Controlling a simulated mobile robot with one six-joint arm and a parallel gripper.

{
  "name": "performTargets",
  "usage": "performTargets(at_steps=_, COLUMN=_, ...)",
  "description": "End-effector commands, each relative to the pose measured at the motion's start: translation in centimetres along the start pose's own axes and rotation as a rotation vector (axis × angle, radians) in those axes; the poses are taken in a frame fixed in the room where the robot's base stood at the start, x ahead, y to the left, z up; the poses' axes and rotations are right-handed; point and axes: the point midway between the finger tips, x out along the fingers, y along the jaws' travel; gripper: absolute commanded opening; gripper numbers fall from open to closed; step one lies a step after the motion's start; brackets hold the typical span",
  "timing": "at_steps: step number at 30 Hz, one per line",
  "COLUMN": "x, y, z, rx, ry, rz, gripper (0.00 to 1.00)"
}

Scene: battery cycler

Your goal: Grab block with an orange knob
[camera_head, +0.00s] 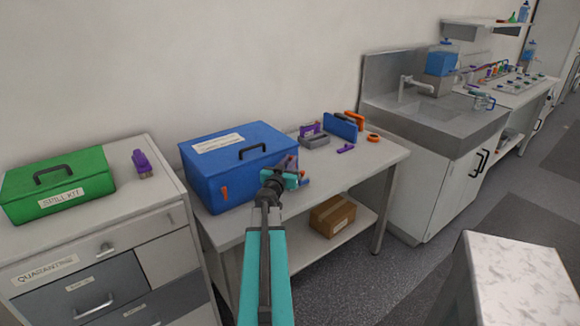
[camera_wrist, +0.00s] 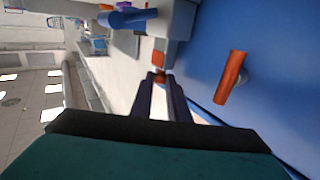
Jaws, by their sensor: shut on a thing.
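My gripper (camera_head: 291,178) is at the right front corner of the big blue box, above the white table. In the wrist view the fingers (camera_wrist: 160,76) point away from the camera and are closed on a small orange knob (camera_wrist: 158,58). A grey block (camera_wrist: 178,22) shows just beyond the knob, and the knob appears to belong to it. In the head view the gripper and wrist hide most of this block. I cannot tell whether the block rests on the table.
The blue box (camera_head: 240,175) stands close beside my gripper, with an orange latch (camera_wrist: 231,77) on its side. A blue rounded piece (camera_wrist: 125,18) lies near the block. Tools, including a blue case (camera_head: 340,126) and an orange ring (camera_head: 373,138), lie farther right.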

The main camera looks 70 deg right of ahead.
Motion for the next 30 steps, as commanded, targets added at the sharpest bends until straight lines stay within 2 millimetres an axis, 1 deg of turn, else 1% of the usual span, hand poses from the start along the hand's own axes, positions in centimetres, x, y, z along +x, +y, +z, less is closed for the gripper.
performTargets(at_steps=1, x=0.0, y=0.0, z=-1.4, rx=0.003, ry=0.002, rz=0.001, gripper=0.00)
performTargets(at_steps=15, x=0.0, y=0.0, z=-11.1, rx=0.002, ry=0.002, rz=0.001, gripper=0.00)
performTargets(at_steps=21, x=0.0, y=0.1, z=-13.8, rx=0.001, ry=0.002, rz=0.001, gripper=0.00)
performTargets(at_steps=25, x=0.0, y=0.1, z=-14.6, rx=0.000, ry=0.001, rz=0.001, gripper=0.00)
performTargets(at_steps=30, x=0.0, y=0.1, z=-14.9, rx=0.000, ry=0.000, rz=0.001, gripper=0.00)
